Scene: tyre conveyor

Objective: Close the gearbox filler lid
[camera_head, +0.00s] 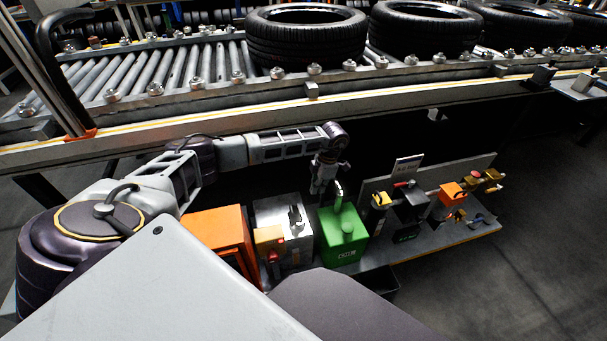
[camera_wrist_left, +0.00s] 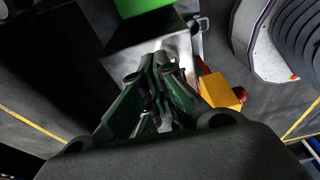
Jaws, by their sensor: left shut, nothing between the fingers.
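A green box (camera_head: 341,243) stands on the low shelf below the conveyor, with an upright green part (camera_head: 338,198) and a round knob on top. I cannot tell for certain which part is the filler lid or whether it is open. A silver metal box (camera_head: 270,212) stands just left of it. My left gripper (camera_head: 318,190) points down above and between the two boxes, with its fingers shut and empty. In the left wrist view the shut fingers (camera_wrist_left: 160,62) are in front of the silver box (camera_wrist_left: 125,62), with the green box (camera_wrist_left: 140,6) beyond. My right gripper is not in view.
An orange box (camera_head: 220,232) stands left of the silver box, and a yellow-orange block (camera_head: 268,237) is on the silver box's front. Black and orange valve parts (camera_head: 410,205) stand to the right on the shelf (camera_head: 440,240). The conveyor (camera_head: 180,75) carries several tyres (camera_head: 305,38) behind.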

